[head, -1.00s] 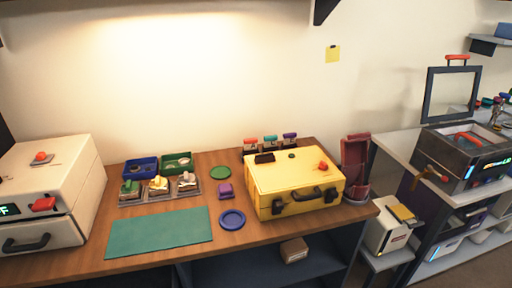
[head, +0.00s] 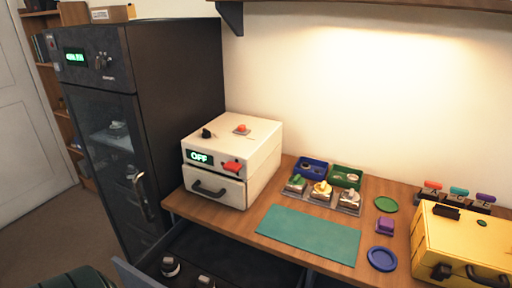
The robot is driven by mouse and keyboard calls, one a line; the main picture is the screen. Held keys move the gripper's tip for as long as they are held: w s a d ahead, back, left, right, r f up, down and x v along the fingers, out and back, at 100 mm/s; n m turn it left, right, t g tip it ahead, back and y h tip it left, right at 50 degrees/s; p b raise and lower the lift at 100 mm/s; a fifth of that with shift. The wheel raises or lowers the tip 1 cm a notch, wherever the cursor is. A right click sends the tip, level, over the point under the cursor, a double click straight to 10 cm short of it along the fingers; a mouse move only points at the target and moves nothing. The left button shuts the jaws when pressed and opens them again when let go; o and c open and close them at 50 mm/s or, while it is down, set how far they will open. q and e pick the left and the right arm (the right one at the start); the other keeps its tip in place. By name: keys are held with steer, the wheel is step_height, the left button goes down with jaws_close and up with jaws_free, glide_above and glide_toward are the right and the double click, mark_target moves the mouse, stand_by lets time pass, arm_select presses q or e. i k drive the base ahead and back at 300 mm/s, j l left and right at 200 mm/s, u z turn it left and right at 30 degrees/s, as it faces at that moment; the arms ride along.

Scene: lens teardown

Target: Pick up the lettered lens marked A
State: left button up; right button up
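I cannot make out for certain which thing is the lens marked A. Three small holders with a red top (head: 432,186), a teal top (head: 459,192) and a purple top (head: 485,198) stand behind the yellow case at the right. They carry dark lettered faces, and the red one's letter looks like an A. Three small pieces, green (head: 296,183), yellow (head: 321,190) and whitish (head: 348,199), sit on a grey tray mid-bench. Small dark and pale items (head: 170,266) lie low under the bench at the left. Neither of my grippers is in view.
A tall dark glass-door cabinet (head: 172,110) stands left of a white box (head: 245,150) reading OFF. A teal mat (head: 310,233), blue bin (head: 311,165), green bin (head: 346,176), blue dish (head: 382,258) and yellow case (head: 440,245) occupy the wooden bench. An open panel (head: 133,276) juts out low at left.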

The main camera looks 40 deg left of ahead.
mark_target(173, 274)
steer(key=k+j, duration=0.1)
steer(key=j, duration=0.3)
steer(key=k+j+z, duration=0.15)
steer(key=j, duration=0.7)
steer(key=k+j+z, duration=0.15)
steer(key=j, duration=0.25)
steer(key=k+j+z, duration=0.25)
steer(key=j, duration=0.4)
steer(key=k+j+z, duration=0.25)
steer(key=j, duration=0.35)
steer(key=k+j+z, duration=0.25)
steer(key=k+j, duration=0.15)
steer(key=j, duration=0.15)
steer(key=k+j+z, duration=0.25)
steer(key=k+j, duration=0.15)
steer(key=j, duration=0.1)
